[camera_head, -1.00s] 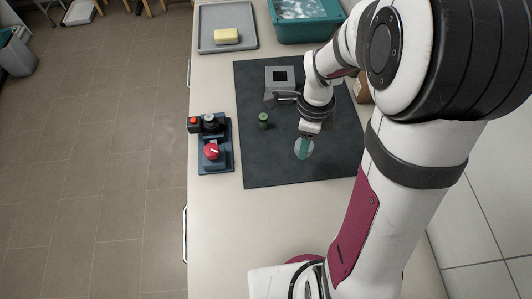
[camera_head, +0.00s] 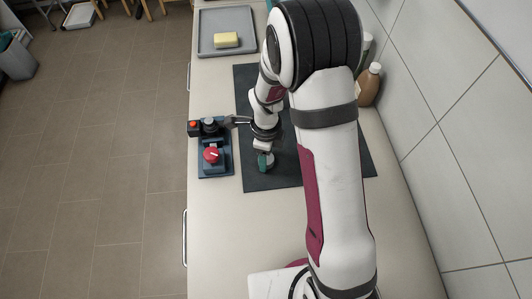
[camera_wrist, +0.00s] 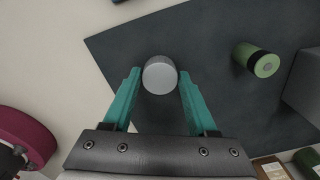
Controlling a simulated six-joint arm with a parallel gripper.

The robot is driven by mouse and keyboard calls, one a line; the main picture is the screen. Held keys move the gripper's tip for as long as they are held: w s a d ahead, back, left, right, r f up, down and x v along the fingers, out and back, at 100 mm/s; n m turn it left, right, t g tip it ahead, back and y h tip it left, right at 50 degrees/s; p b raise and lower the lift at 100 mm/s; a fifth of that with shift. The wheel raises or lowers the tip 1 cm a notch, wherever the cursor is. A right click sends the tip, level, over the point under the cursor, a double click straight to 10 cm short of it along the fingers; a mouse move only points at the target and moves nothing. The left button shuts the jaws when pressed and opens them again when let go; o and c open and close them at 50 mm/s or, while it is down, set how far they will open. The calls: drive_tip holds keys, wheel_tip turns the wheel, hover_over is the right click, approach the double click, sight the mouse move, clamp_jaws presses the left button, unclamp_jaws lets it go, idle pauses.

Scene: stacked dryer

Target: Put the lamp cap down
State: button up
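The lamp cap appears to be the pale grey round piece (camera_wrist: 160,75) between the two teal fingers of my gripper (camera_wrist: 160,82) in the wrist view. The fingertips press against its left and right sides, so my gripper looks shut on it. In the head view my gripper (camera_head: 265,163) is over the left-front part of the dark mat (camera_head: 283,178). The cap is mostly hidden there by the fingers, and its height above the mat cannot be told. A green cylinder with a black band (camera_wrist: 257,60) is on the mat to the right in the wrist view.
A dark blue unit with a red knob (camera_head: 211,156) and a red button (camera_head: 194,127) is just left of the mat. A grey tray with a yellow sponge (camera_head: 226,40) is behind. A brown bottle (camera_head: 370,85) stands by the wall. The front counter (camera_head: 225,230) is clear.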

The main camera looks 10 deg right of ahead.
drive_tip(key=o, duration=0.3)
wheel_tip(320, 180, up, 11)
drive_tip(key=s+r+n+y, duration=0.1)
drive_tip(key=s+r+n, duration=0.3)
drive_tip(key=s+n, duration=0.4)
drive_tip(key=s+d+r+n, duration=0.1)
drive_tip(key=s+r+n, duration=0.4)
drive_tip(key=s, duration=0.9)
drive_tip(key=n, duration=0.3)
drive_tip(key=shift+d+r+n+y, duration=0.25)
drive_tip(key=shift+d+n+y, duration=0.05)
drive_tip(key=shift+n+y, duration=0.1)
drive_tip(key=shift+s, duration=0.1)
